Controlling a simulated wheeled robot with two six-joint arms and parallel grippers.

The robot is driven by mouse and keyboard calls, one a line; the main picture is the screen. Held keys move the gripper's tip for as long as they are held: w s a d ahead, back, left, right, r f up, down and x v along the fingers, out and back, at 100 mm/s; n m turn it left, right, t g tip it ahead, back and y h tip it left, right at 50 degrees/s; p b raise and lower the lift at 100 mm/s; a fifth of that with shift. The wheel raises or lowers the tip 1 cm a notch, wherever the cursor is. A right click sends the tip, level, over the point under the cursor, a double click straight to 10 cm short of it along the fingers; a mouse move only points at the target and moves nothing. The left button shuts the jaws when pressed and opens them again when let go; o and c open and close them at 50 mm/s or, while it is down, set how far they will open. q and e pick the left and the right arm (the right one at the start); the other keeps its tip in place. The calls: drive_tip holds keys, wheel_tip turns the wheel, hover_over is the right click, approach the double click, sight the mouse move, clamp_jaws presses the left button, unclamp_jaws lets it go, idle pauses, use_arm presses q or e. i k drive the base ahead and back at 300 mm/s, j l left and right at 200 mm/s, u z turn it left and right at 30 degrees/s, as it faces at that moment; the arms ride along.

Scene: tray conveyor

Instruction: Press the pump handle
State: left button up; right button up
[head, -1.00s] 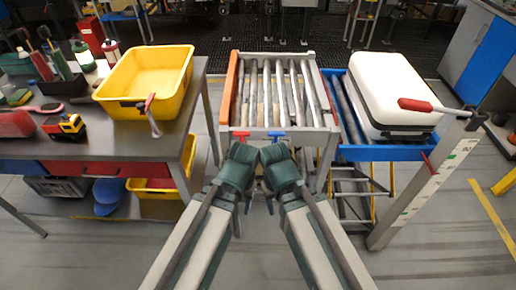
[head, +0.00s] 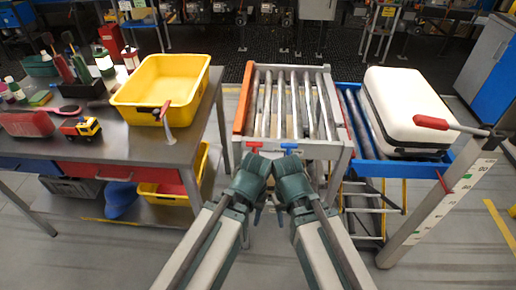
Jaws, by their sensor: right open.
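A long lever with a red grip (head: 431,122), which looks like the pump handle, stands out to the left from the top of a grey post with a marked scale (head: 440,200) at the right. The lever is slightly tilted, its red end higher, and passes in front of the white case. My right gripper (head: 281,214) is open, low in front of the roller conveyor, well to the left of the lever and not touching it. My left gripper (head: 258,215) is close beside it; its jaws are too small and hidden to read.
A blue lift platform (head: 374,168) bears the white case (head: 405,108). A workbench (head: 120,150) with a yellow bin (head: 187,92) stands left. Floor before the post is clear.

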sight(420, 120)
drive_tip(key=z, duration=1.3)
